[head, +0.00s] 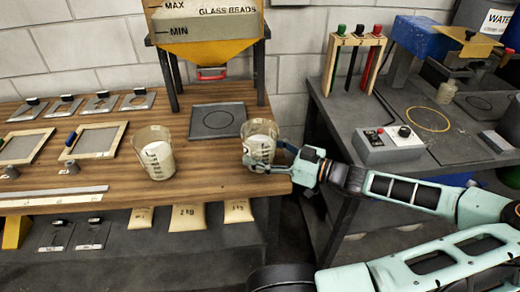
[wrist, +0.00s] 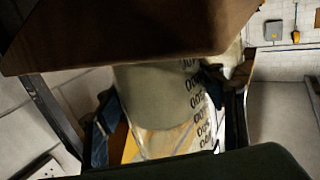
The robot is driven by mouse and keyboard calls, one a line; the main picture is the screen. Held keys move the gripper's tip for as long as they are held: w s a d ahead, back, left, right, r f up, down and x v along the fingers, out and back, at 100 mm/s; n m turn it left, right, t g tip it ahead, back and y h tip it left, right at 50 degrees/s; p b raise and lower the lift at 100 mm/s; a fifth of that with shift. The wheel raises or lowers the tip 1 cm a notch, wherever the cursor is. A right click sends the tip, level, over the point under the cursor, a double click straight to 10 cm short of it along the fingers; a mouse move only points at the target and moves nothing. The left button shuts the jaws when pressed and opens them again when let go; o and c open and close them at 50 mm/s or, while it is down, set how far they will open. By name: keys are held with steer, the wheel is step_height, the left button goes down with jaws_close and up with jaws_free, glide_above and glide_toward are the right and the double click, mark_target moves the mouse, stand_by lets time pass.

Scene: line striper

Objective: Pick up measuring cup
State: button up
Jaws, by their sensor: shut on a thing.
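A clear measuring cup (head: 258,130) with dark markings and pale contents is at the right end of the wooden table (head: 215,182). My gripper (head: 268,152) is shut on it from the right. I cannot tell whether its base touches the table. In the wrist view the same cup (wrist: 165,95) fills the middle, its printed scale facing right, with gripper parts on both sides. A second measuring cup (head: 154,152), also with pale contents, stands on the table to the left, apart from my gripper.
A yellow hopper (head: 208,50) marked glass beads stands behind, with a dark square plate (head: 218,121) below it. Framed screens (head: 98,140) and metal plates lie at the left. A grey control box (head: 388,145) is on the dark bench at right. A gap separates the two tables.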

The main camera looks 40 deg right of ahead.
steer(key=c, duration=0.3)
steer(key=shift+r, duration=0.15)
steer(key=shift+c, duration=0.2)
